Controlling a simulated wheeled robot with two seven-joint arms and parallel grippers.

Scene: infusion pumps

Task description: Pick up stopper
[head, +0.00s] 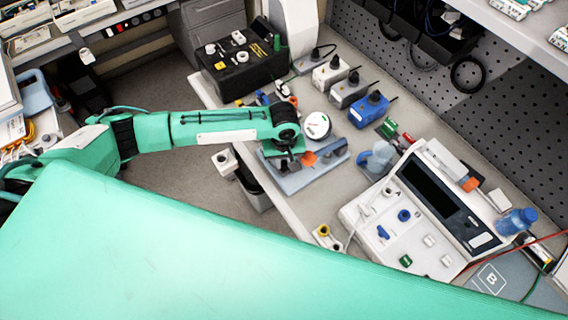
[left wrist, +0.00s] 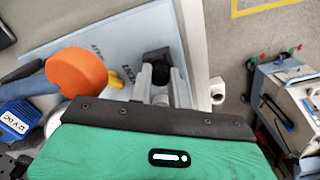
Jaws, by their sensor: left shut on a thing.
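My left gripper (head: 284,152) is over the pale blue-grey tray (head: 297,184) near the bench's front left edge, with its fingertips mostly hidden by the wrist in the head view. In the left wrist view, the grey fingers of the gripper (left wrist: 160,78) are shut on a small black piece, which looks like the stopper (left wrist: 158,57). The stopper is over or at the tray (left wrist: 110,45), beside dark lettering; I cannot tell whether it touches the surface. The stopper is hidden in the head view. My right gripper is not in view.
A round orange head (left wrist: 76,71) on a blue-grey handle is close beside the gripper. A white round dial (head: 317,125), a blue box (head: 369,110) and a large console (head: 425,205) stand on the bench. A black battery box (head: 242,62) is behind.

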